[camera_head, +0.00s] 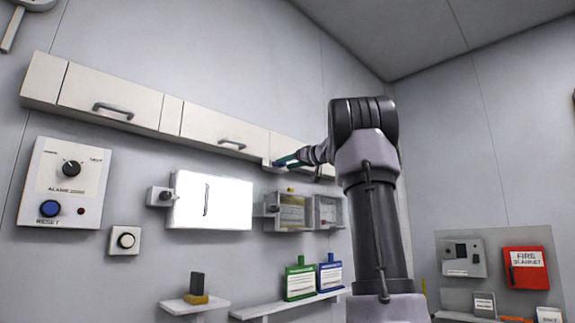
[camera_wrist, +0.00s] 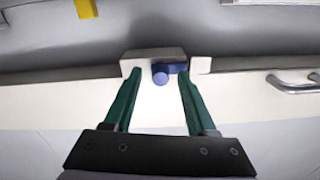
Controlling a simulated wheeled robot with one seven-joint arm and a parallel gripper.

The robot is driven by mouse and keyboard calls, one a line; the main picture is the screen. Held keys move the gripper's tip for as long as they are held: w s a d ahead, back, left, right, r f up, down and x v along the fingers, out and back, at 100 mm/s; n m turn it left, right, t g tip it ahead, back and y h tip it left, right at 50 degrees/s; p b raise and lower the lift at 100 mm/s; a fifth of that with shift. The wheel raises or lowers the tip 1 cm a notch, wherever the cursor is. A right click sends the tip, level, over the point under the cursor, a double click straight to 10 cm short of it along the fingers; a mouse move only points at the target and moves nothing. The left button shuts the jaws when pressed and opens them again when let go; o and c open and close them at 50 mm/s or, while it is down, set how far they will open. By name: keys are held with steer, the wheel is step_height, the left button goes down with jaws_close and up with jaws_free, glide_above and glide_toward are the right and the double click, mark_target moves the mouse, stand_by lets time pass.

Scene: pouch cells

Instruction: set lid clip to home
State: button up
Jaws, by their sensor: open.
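A blue clip with a round knob (camera_wrist: 160,78), which I take to be the lid clip, sits on a small off-white block (camera_wrist: 134,66). Its short blue arm points to the right in the wrist view. My gripper (camera_wrist: 160,85) is open, with its two green fingers on either side of the knob. I cannot tell whether the fingertips touch it. In the head view my gripper (camera_head: 287,159) reaches the lower edge of the wall cabinets at the right. The clip is too small to make out clearly there.
The wall cabinet row (camera_head: 105,90) has grey handles; one handle (camera_wrist: 292,84) is right of my fingers. Below are a bright white panel (camera_head: 228,205), clear boxes (camera_head: 292,211) and a shelf (camera_head: 272,308) with green and blue containers. A yellow piece (camera_wrist: 86,8) shows at upper left.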

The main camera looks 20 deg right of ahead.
jaws_close()
stand_by(1.4)
